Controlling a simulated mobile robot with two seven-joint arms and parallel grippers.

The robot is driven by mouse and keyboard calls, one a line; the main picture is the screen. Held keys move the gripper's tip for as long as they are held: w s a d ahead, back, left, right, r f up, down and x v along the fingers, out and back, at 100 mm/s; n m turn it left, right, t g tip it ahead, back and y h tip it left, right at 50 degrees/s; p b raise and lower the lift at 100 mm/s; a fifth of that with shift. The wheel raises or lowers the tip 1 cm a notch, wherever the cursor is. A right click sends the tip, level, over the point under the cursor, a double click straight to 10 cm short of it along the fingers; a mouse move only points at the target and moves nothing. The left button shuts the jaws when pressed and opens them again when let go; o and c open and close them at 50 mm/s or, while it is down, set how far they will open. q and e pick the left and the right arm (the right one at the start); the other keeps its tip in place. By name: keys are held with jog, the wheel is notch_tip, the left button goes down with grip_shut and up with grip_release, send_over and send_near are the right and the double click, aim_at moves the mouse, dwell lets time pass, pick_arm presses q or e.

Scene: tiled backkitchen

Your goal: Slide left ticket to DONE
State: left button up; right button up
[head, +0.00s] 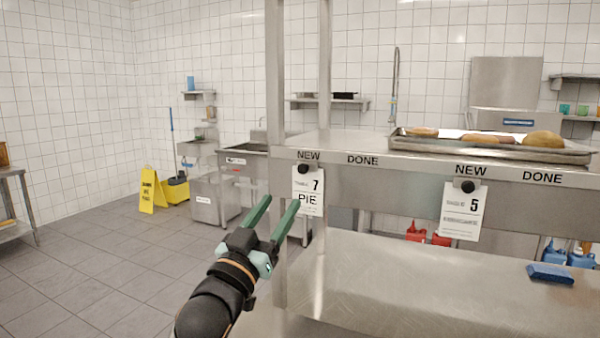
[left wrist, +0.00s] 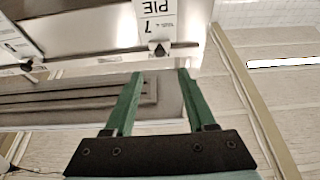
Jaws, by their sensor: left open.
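The left ticket (head: 307,191) is a white card reading 7 and PIE. It hangs from a black knob (head: 303,168) under the left NEW label on the steel rail (head: 400,167). The left DONE label (head: 363,160) is to its right. My left gripper (head: 280,202) is open and empty, just left of and below the ticket, apart from it. In the left wrist view the ticket (left wrist: 157,18) and its knob (left wrist: 160,51) appear upside down beyond the open fingers (left wrist: 158,75). My right gripper is not in view.
A second ticket (head: 463,211) reading 5 hangs under the right NEW label. A tray (head: 480,148) of baked items rests on the upper shelf. A steel post (head: 278,240) stands close to my left gripper.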

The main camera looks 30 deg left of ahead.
aim_at(302, 171)
pick_arm(q)
jog(key=p+x, duration=0.2)
jog(key=x, duration=0.7)
jog(key=shift+w, duration=0.35)
jog(key=shift+c, duration=0.3)
grip_shut()
dwell(0.6)
